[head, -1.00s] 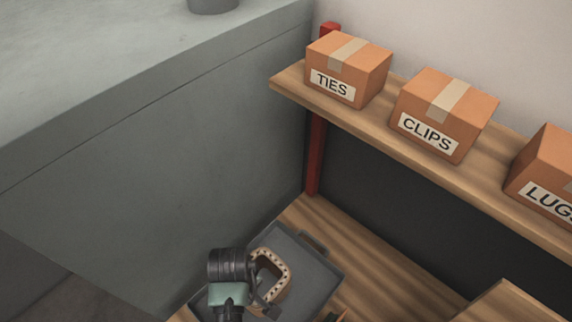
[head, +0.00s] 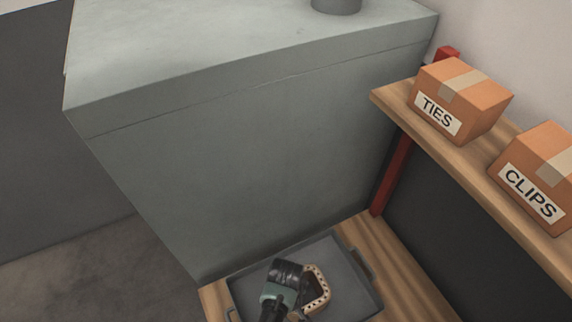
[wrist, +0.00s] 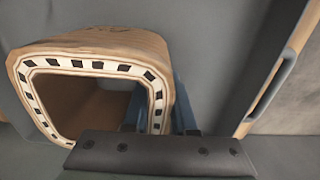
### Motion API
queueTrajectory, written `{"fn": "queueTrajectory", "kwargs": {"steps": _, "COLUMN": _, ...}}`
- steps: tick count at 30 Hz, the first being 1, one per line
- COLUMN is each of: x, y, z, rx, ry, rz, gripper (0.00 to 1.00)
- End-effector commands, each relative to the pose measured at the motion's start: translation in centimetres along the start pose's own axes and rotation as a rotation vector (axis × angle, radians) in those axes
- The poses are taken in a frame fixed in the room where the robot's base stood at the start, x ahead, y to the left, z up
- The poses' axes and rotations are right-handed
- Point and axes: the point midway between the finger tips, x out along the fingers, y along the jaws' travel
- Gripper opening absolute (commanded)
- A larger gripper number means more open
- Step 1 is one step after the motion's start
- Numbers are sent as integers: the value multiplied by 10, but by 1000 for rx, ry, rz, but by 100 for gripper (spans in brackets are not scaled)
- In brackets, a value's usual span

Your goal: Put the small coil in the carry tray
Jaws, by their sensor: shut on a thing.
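The small coil (head: 319,287), a tan squarish ring with a pale face and a row of dark slots, is within the outline of the grey carry tray (head: 338,252) in the head view. In the wrist view the coil (wrist: 115,45) is large at the left, its opening facing me, with grey tray floor (wrist: 225,45) behind it. My gripper (wrist: 183,118) is shut on the coil's right wall; the dark palm hides the coil's lower right part. I cannot tell whether the coil touches the tray floor.
The tray stands on a wooden lower shelf (head: 412,285). A large grey block (head: 250,170) rises behind and left of it. A red post (head: 392,175) and an upper shelf (head: 395,97) with boxes marked TIES (head: 460,98) and CLIPS (head: 535,180) are at the right.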

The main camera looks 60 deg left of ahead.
Motion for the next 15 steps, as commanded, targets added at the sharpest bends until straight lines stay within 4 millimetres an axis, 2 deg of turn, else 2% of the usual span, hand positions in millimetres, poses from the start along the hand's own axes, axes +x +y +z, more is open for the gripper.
{"fn": "queueTrajectory", "kwargs": {"steps": 11, "x": 3, "y": 1, "z": -1, "rx": 0, "ry": 3, "rz": 4, "gripper": 0}}
{"fn": "queueTrajectory", "kwargs": {"steps": 12, "x": 4, "y": 0, "z": 0, "rx": 0, "ry": 1, "rz": 1, "gripper": 28}}
{"fn": "queueTrajectory", "kwargs": {"steps": 15, "x": 3, "y": 0, "z": 0, "rx": 0, "ry": 1, "rz": 1, "gripper": 46}}
